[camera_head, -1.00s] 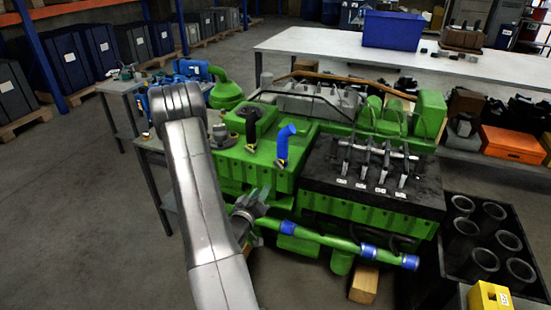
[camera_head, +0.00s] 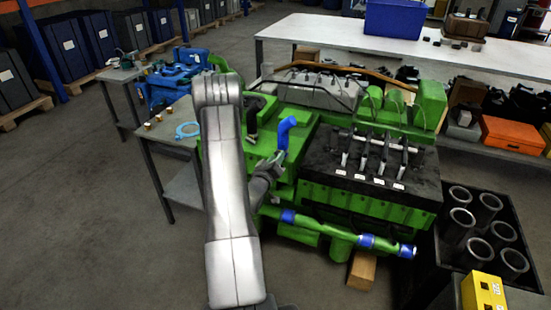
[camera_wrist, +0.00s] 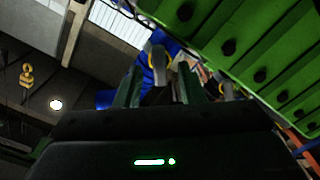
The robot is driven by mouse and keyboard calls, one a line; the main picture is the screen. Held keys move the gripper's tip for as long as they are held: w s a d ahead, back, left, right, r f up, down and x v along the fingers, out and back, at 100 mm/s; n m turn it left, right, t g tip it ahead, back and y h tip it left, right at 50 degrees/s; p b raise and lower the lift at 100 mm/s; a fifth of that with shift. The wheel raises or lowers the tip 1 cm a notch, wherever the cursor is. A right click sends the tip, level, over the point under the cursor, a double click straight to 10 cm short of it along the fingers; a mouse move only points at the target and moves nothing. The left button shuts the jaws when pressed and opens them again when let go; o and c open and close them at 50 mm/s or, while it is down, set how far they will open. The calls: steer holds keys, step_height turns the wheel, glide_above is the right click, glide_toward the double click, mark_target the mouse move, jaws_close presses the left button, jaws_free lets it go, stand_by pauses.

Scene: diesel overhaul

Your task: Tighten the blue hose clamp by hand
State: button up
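A blue hose (camera_head: 284,132) stands upright with a bent top on the green engine (camera_head: 305,185). My gripper (camera_head: 276,160) is at the lower part of this hose, in front of the engine's top edge. In the wrist view my gripper (camera_wrist: 160,78) has its two fingers apart. Between and beyond them is the blue hose (camera_wrist: 158,45), with a silver and yellowish band (camera_wrist: 158,62) that looks like the clamp. I cannot tell whether the fingers touch it. The clamp is too small to make out in the head view.
A green pipe with blue sleeves (camera_head: 330,231) runs along the engine's front, below my gripper. A black block with injector-like parts (camera_head: 372,165) lies to the right. A grey bench (camera_head: 180,128) with a light-blue ring (camera_head: 187,130) is at left. The engine's green underside (camera_wrist: 255,55) is close in the wrist view.

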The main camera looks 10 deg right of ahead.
jaws_close()
steer(key=shift+f+m+b, duration=0.15)
steer(key=shift+m+b, duration=0.15)
steer(key=shift+b, duration=0.35)
steer(key=shift+d+m+b, duration=0.15)
steer(key=shift+m+b, duration=3.45)
steer(key=shift+b, duration=2.5)
